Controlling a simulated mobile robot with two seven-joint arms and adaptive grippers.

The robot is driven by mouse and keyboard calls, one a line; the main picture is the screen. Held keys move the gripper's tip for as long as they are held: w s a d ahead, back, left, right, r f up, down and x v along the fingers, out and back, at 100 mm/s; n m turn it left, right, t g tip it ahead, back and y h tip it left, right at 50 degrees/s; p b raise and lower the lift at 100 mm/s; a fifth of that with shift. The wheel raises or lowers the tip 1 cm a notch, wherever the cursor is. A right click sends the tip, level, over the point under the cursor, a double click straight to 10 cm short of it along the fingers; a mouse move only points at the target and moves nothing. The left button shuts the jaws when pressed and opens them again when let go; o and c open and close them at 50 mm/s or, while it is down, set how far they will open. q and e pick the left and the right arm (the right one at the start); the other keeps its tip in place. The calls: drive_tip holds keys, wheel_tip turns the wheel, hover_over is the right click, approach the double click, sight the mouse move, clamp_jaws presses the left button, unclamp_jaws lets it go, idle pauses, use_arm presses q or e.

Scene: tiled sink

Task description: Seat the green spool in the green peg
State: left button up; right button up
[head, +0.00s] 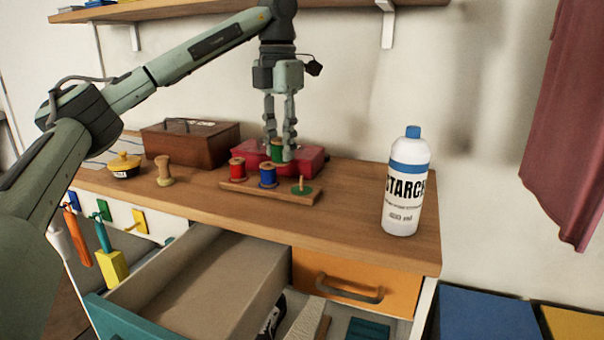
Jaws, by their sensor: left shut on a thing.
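The green spool (277,152) is between the fingertips of my left gripper (279,148), which is shut on it. The fingers point down and partly hide the spool. The spool appears upright, behind the wooden peg board (236,188) in the picture and in front of or above the red box; its exact height is hard to tell. The green peg (302,186) stands bare on its green disc at the board's right end. A red spool (237,168) and a blue spool (268,175) sit on the board to its left. My right gripper is not in view.
A red box (312,162) lies behind the board. A brown wooden case (190,146), a bare wooden spool (164,171) and a yellow pot (124,166) stand left. A starch bottle (405,185) stands right. Below is an open drawer (140,322). The counter between board and bottle is clear.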

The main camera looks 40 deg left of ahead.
use_arm(q)
drive_tip(key=w+f, duration=0.1)
drive_tip(key=w+d, duration=0.1)
drive_tip(key=w+f, duration=0.1)
drive_tip(key=w, duration=0.1)
drive_tip(key=shift+d+f, duration=0.3)
drive_tip(key=shift+d, duration=0.1)
drive_tip(key=shift+w+d+f, duration=0.1)
drive_tip(key=shift+w, duration=0.05)
drive_tip(key=shift+f+p, duration=0.35)
drive_tip(key=shift+f, duration=1.7)
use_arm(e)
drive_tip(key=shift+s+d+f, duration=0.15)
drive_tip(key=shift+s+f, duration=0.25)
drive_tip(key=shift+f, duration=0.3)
use_arm(q)
drive_tip(key=shift+f, duration=0.1)
drive_tip(key=o, duration=1)
drive_tip(key=shift+f, duration=0.1)
drive_tip(key=shift+c, duration=0.2)
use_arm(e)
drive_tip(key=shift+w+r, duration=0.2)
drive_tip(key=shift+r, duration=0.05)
